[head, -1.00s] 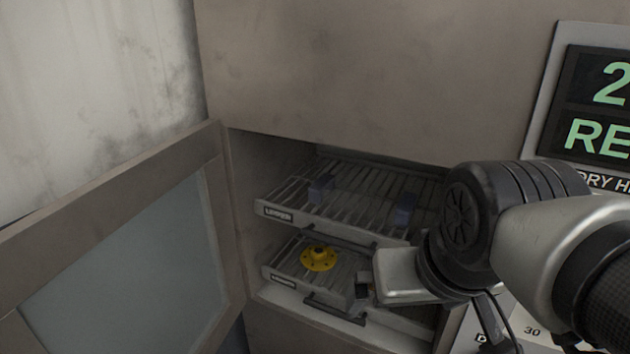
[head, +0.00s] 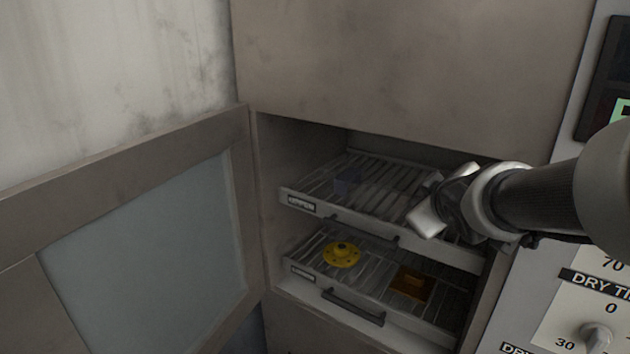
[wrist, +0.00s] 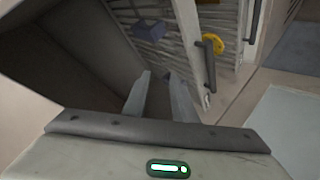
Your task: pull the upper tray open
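The upper tray (head: 300,203), a wire rack with a labelled front, sits inside the open cabinet. Its dark bar handle (head: 362,228) runs along the front; it also shows in the wrist view (wrist: 207,64), to the right of my fingers. A dark blue block (head: 347,181) lies on this tray. My gripper (wrist: 163,80) is open, with nothing between its fingers. In the head view it is at the right part of the upper tray, and its fingertips cannot be made out. The handle is not between the fingers.
The lower tray (head: 302,273) has its own handle (head: 353,306) and carries a yellow flange (head: 341,254) and an orange-brown block (head: 411,285). The cabinet door (head: 145,225) stands open on the left. A control panel (head: 585,290) with a knob is on the right.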

